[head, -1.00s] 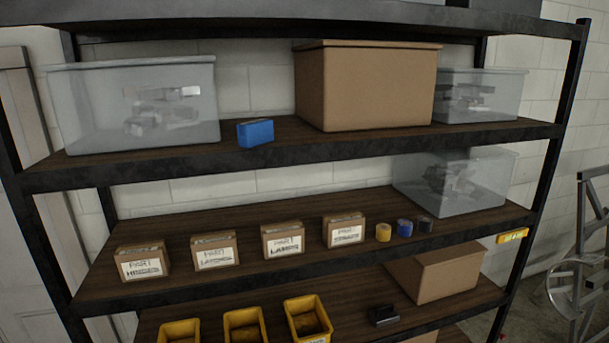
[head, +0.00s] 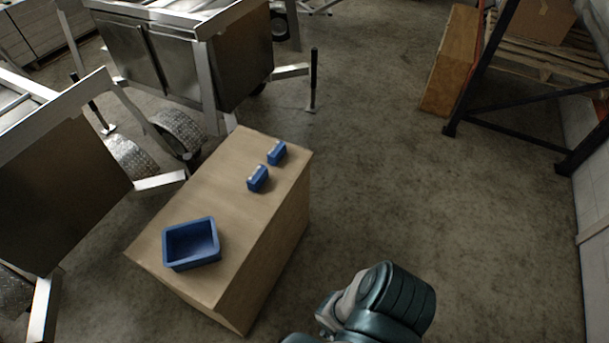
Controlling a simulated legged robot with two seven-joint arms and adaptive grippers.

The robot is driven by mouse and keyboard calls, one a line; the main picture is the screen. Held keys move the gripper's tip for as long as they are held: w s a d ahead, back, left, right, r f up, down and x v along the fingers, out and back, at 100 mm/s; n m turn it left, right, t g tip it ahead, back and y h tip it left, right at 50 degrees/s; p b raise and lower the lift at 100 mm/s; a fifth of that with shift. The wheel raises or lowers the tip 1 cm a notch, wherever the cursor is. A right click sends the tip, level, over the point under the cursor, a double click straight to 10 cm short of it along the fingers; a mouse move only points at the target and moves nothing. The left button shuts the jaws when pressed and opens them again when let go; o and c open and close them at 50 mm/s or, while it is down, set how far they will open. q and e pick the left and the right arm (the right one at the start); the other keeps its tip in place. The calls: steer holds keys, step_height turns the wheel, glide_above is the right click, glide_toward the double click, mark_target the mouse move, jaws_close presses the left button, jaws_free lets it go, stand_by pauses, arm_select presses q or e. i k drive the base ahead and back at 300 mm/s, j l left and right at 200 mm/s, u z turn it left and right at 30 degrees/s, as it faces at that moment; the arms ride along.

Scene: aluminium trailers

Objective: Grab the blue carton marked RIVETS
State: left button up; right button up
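Two small blue cartons stand on top of a plain wooden crate (head: 165,262) in the head view. One blue carton (head: 277,153) is near the crate's far right edge. The other blue carton (head: 257,179) is a little nearer and to the left. Any marking on them is too small to read, so I cannot tell which says RIVETS. Part of one of my arms shows at the bottom, right of the crate and apart from the cartons. Neither gripper's fingers are in view.
An open blue bin (head: 191,244) sits on the crate's near left part. Metal trailers with wheels (head: 178,131) stand behind and left. A black-framed rack (head: 480,75) stands at upper right, beside a leaning wooden panel (head: 450,62). The concrete floor (head: 440,190) right of the crate is clear.

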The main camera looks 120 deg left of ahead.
mark_target(256, 180)
steer(key=u, duration=4.35)
steer(key=i+l+u, duration=0.15)
steer(key=i+l, duration=0.15)
steer(key=i+l+u, duration=0.15)
steer(key=i+l, duration=0.15)
steer(key=i+l+u, duration=0.15)
steer(key=l, duration=0.3)
steer(key=i+l+u, duration=0.1)
steer(key=i+l, duration=0.2)
steer(key=i+l+u, duration=0.15)
steer(key=l, duration=0.4)
steer(key=i, duration=0.1)
